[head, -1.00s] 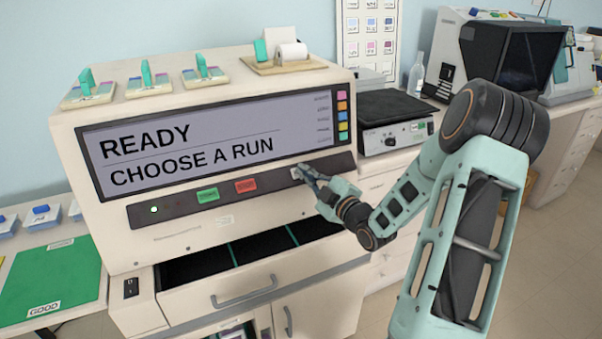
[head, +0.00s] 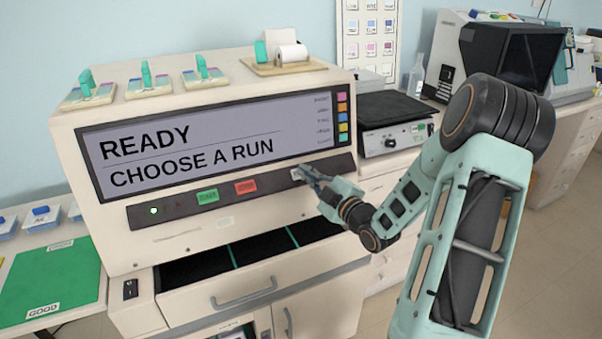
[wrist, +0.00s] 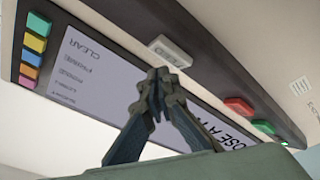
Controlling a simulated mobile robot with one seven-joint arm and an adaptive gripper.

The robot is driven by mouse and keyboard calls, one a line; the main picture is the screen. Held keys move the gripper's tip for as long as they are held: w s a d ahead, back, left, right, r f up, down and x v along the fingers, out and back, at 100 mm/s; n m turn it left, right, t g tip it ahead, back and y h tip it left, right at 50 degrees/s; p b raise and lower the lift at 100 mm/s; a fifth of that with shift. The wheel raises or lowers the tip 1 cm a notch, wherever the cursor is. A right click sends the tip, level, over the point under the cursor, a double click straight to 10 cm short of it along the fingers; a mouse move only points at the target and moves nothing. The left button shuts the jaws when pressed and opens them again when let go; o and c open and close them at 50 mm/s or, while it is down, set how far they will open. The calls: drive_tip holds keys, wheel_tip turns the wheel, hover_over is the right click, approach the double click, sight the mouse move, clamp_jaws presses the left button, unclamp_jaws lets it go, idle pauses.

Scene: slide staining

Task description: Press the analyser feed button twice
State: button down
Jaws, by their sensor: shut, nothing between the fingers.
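The analyser (head: 280,215) is a cream cabinet with a wide screen (head: 190,145) reading "READY" and "CHOOSE A RUN". The pale feed button (wrist: 170,51), lettered FEED, is on the dark strip under the screen. In the head view the button (head: 296,175) is partly hidden by my gripper (head: 305,173). In the wrist view my gripper (wrist: 161,75) is shut and empty, its tips just beside the button's edge. I cannot tell whether they touch it.
A green button (head: 207,196) and a red button (head: 246,187) sit left of the feed button on the same strip. An open dark drawer (head: 190,268) lies below. A black-topped instrument (head: 392,143) stands to the right.

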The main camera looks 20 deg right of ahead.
drive_tip(key=shift+r, duration=0.1)
drive_tip(key=s+r+p, duration=0.1)
drive_tip(key=s+r, duration=0.2)
drive_tip(key=shift+s+r+p, duration=0.15)
drive_tip(key=shift+s+p, duration=0.1)
drive_tip(key=shift+p, duration=0.1)
idle(0.3)
idle(0.6)
